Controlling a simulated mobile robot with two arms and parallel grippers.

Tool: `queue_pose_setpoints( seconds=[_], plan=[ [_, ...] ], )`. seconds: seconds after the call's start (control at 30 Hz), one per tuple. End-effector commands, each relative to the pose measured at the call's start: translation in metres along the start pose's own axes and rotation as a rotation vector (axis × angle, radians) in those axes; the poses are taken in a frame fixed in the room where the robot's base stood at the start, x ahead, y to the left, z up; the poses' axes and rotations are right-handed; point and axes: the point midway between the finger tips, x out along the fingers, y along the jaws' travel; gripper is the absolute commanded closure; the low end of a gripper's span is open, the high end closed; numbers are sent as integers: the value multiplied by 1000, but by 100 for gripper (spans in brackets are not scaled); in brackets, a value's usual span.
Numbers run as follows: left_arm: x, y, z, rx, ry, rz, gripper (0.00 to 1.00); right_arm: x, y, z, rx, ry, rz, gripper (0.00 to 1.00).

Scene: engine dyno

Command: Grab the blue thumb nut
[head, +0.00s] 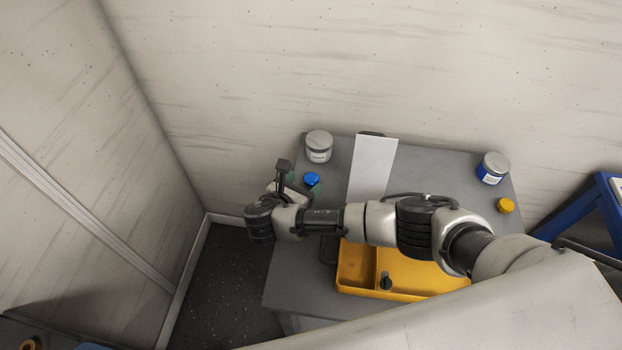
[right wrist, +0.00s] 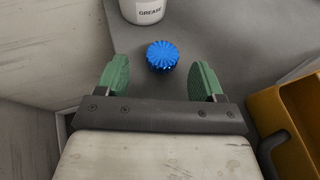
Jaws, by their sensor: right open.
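The blue thumb nut (head: 311,178) sits on the grey table, near its left edge in the head view. In the right wrist view the ribbed blue thumb nut (right wrist: 162,56) lies just beyond the fingertips, roughly centred between them. My right gripper (head: 303,184) reaches across from the right in the head view. In the right wrist view its two green-padded fingers (right wrist: 162,72) are apart with nothing between them. My left gripper is not in view.
A grease tub (head: 319,147) stands behind the nut. A white board (head: 372,165) and a yellow tray (head: 356,266) lie to the right. A blue-labelled jar (head: 493,168) and a yellow nut (head: 505,205) are at the table's right end. Walls close in behind and left.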

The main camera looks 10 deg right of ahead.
Motion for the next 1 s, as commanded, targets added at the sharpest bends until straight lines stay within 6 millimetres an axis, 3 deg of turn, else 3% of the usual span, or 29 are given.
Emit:
queue_pose_setpoints(
  seconds=[0.2, 0.5, 0.83, 1.0],
  plan=[
    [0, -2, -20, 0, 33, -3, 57, 30, -3, 0, -1, -1, -1, 32],
    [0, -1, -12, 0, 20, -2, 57, 35, -3, 0, -1, 1, 0, 32],
    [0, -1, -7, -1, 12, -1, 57, 35, -3, 0, -1, 1, 0, 83],
    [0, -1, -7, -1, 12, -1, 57, 35, -3, 0, -1, 1, 0, 84]
  ],
)
